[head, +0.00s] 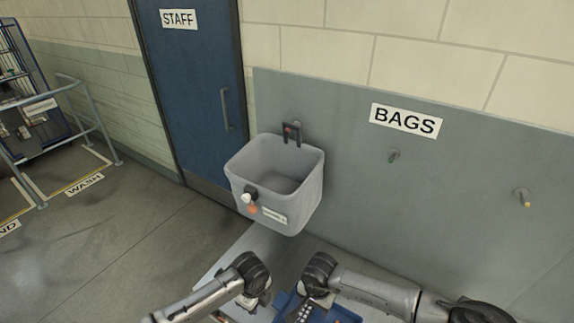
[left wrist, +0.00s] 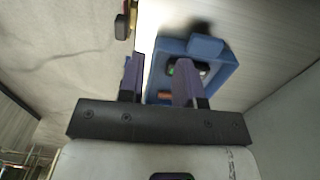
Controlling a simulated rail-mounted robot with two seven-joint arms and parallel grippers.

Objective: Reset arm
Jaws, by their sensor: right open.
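My right gripper (head: 316,293) is at the bottom middle in the head view, low over a blue tray, and it is open. I see nothing held in it. My left gripper (head: 256,298) is just to its left, mostly hidden by its own wrist. In the left wrist view its two fingers (left wrist: 158,72) stand apart with nothing clearly between them. A grey open-topped bag (head: 290,211) hangs on the wall by a black strap loop (head: 291,133), apart from both grippers. Its inside looks empty, and its front has a dark-and-white knob, an orange spot and a pale label.
The blue tray (head: 348,315) holds small items and also shows in the left wrist view (left wrist: 222,85). Two bare wall pegs (head: 393,156) (head: 522,197) are right of the bag, near the BAGS sign (head: 405,121). A blue door (head: 193,80), railing (head: 90,110) and open floor are left.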

